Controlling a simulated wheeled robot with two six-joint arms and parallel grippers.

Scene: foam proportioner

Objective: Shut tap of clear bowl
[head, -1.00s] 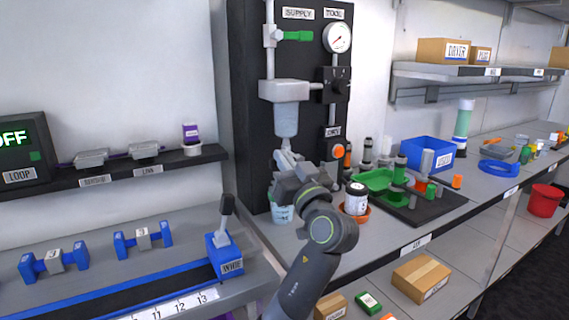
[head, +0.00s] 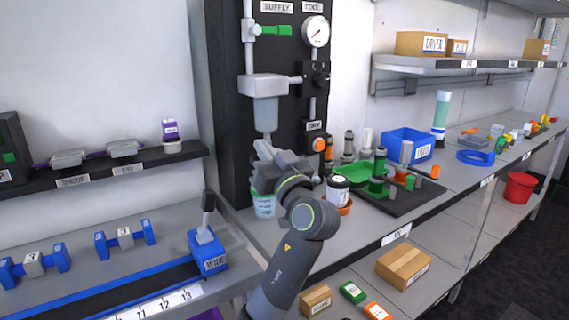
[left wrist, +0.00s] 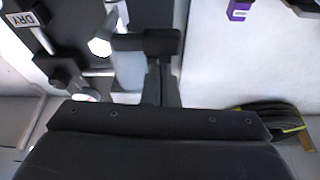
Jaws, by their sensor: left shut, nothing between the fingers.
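The clear bowl (head: 265,114) hangs under a grey housing on the dark panel, and its lower end is behind my left gripper. Its tap is hidden or too small to make out. My left gripper (head: 262,150) is shut and empty, just below and in front of the bowl. In the left wrist view the shut dark fingers (left wrist: 160,78) lie beside a pale translucent body (left wrist: 128,70), probably the bowl. I cannot tell whether they touch it. My right gripper is not in view.
A small tub (head: 264,205) stands on the bench below the bowl. A green-handled valve (head: 274,30) and a gauge (head: 316,31) are above. A white jar (head: 338,190) stands close to the right of my arm, and a blue lever unit (head: 207,247) to the left.

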